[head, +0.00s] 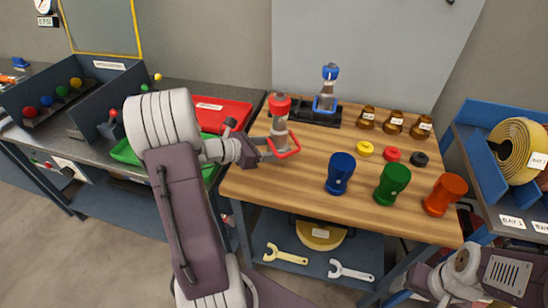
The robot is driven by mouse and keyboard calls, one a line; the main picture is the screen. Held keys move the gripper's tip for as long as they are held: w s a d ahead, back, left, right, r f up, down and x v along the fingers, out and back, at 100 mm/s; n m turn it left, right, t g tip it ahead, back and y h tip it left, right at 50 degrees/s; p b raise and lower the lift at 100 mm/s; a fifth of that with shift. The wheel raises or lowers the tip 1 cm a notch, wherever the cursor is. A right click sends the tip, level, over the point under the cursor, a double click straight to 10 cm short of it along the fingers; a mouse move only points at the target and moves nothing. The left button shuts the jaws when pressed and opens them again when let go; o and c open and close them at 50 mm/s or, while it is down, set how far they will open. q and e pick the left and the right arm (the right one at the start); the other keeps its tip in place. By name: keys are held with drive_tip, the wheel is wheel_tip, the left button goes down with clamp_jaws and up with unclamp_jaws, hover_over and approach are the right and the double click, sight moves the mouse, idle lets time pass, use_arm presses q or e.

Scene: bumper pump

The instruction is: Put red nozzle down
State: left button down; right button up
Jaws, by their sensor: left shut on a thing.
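The red nozzle (280,107) has a red top, a grey body and a red loop handle low on its right side. It is upright at the left part of the wooden tabletop (262,187). My left gripper (268,151) is shut on its lower body from the left, partly hiding it. I cannot tell whether its base touches the wood. A similar blue nozzle (328,88) stands upright in a black holder (297,110) at the back edge. My right arm shows at the lower right, but its gripper is not in view.
Blue (341,173), green (392,184) and orange (444,195) fittings stand along the front right. Small yellow, red and black caps and several brown fittings are behind them. Red (222,112) and green (127,153) trays lie left. The front left of the tabletop is clear.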

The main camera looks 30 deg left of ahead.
sight(274, 164)
use_arm(q)
wheel_tip(274, 164, down, 3)
drive_tip(key=shift+f+b, duration=0.1)
drive_tip(key=shift+b, duration=0.3)
drive_tip(key=shift+w+f, duration=0.1)
drive_tip(key=shift+f, duration=0.3)
drive_tip(key=shift+r, duration=0.1)
drive_tip(key=c, duration=0.6)
unclamp_jaws()
drive_tip(key=shift+f, duration=0.2)
drive_tip(key=shift+r, duration=0.2)
drive_tip(key=p+v, duration=0.1)
drive_tip(key=v, duration=1.1)
drive_tip(key=shift+p, duration=0.3)
